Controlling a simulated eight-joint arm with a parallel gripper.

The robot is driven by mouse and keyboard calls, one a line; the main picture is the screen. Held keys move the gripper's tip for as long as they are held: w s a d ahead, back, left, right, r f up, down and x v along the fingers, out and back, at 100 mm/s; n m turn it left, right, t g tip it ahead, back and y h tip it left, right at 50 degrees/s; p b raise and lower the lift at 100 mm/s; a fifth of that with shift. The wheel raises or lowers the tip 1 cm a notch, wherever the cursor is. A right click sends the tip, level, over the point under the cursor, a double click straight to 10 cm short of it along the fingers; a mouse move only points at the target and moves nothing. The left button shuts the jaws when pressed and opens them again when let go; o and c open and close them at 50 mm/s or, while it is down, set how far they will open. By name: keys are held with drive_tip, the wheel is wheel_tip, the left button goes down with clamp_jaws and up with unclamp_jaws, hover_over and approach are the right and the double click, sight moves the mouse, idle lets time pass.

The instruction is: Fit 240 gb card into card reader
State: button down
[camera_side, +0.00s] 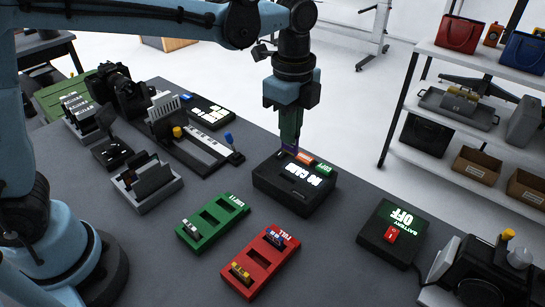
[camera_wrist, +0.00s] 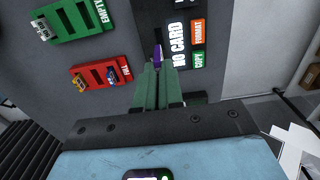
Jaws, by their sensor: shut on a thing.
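The card reader (camera_side: 283,200) is a black box on the grey table with lit "NO CARD" text; it also shows in the wrist view (camera_wrist: 150,18). It has an orange "FORMAT" button (camera_wrist: 198,32) and a green "COPY" button (camera_wrist: 198,59). My gripper (camera_side: 290,148) points down over the reader's back left part. Its green fingers (camera_wrist: 157,72) are shut on a small purple card (camera_wrist: 158,54). The card's capacity label cannot be read. The card is at or just above the reader's top; I cannot tell whether it touches a slot.
A green "EMPTY" tray (camera_side: 213,221) and a red "FULL" tray (camera_side: 260,264) hold small cards in front of the reader. A black battery box (camera_side: 378,240) with a red switch stands right. Several devices and a camera (camera_side: 115,90) crowd the left. Shelves stand back right.

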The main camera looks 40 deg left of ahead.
sight(289, 152)
drive_tip(key=shift+f, duration=0.1)
drive_tip(key=shift+f, duration=2.8)
drive_tip(key=shift+f, duration=1.75)
drive_tip(key=c, duration=1.2)
unclamp_jaws()
wheel_tip(289, 152, up, 12)
drive_tip(key=shift+r, duration=0.1)
